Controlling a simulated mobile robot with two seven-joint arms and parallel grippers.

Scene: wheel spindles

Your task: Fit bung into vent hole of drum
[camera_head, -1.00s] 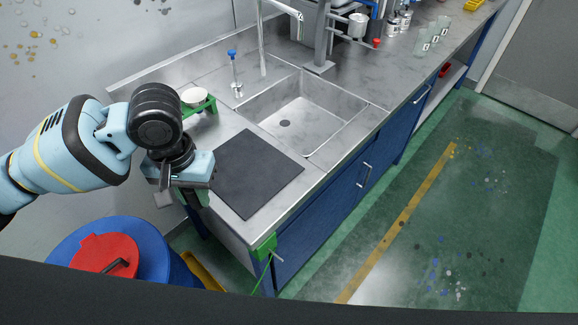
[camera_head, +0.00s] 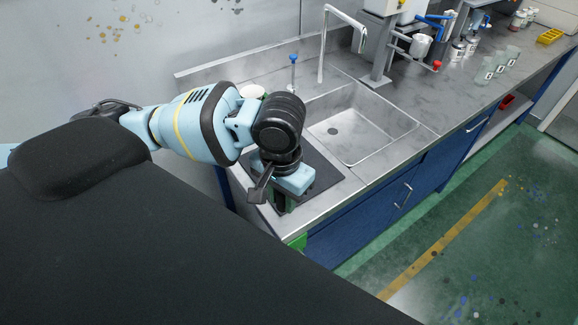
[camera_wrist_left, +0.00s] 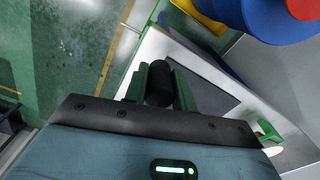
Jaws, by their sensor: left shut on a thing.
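My left gripper (camera_head: 281,203) hangs over the front left of the bench, above a dark mat. In the left wrist view, its green fingers (camera_wrist_left: 161,75) are shut on the bung (camera_wrist_left: 159,86), a black cylinder. The drum is out of the head view. My right gripper is not in view.
The dark mat (camera_head: 325,178) lies on the steel bench beside the sink (camera_head: 362,130). A blue-topped tap (camera_head: 292,70) and a tall faucet (camera_head: 323,45) stand behind. A green corner piece (camera_head: 298,242) marks the bench's front corner. Open green floor (camera_head: 480,230) lies right.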

